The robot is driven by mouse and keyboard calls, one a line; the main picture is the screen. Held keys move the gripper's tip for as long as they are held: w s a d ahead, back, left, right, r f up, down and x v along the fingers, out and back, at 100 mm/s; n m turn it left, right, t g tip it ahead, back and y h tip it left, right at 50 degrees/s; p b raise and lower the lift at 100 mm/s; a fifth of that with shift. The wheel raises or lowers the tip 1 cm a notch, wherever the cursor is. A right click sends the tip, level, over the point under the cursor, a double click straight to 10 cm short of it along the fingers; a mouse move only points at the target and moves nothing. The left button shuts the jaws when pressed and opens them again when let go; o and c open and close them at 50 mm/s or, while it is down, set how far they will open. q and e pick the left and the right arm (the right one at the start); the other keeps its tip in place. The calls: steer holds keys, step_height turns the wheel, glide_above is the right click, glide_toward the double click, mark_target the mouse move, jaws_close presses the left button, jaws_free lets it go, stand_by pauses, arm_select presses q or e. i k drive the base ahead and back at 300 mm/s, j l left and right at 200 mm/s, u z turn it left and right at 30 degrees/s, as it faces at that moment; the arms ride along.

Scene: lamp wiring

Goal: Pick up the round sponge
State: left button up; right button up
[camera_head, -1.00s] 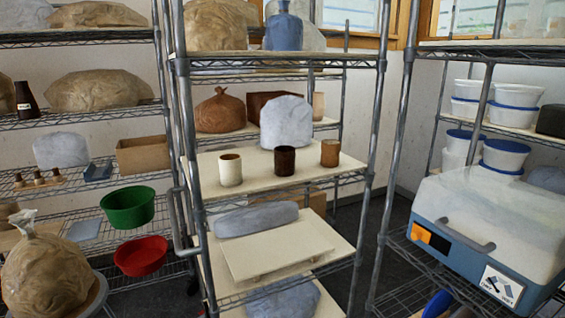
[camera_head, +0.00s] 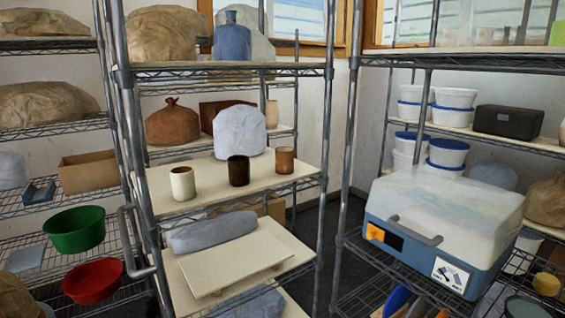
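No thing in view is clearly the round sponge. A small yellow, rounded object (camera_head: 546,284) sits low at the right edge, on or near the lower part of the right-hand rack. It is small and partly crowded by other items, so I cannot tell whether it is a sponge. Neither of my grippers shows in the head view.
The middle rack (camera_head: 228,72) holds three cups and wrapped lumps. Green (camera_head: 75,230) and red (camera_head: 92,281) bowls are at left.

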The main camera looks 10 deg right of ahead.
mark_target(545, 284)
steer(key=z, duration=1.9)
steer(key=i+j+z, duration=0.15)
steer(key=i+j, duration=0.15)
steer(key=i, duration=0.15)
steer(key=i+j+z, duration=0.1)
steer(key=i+j, duration=0.25)
steer(key=i, duration=0.05)
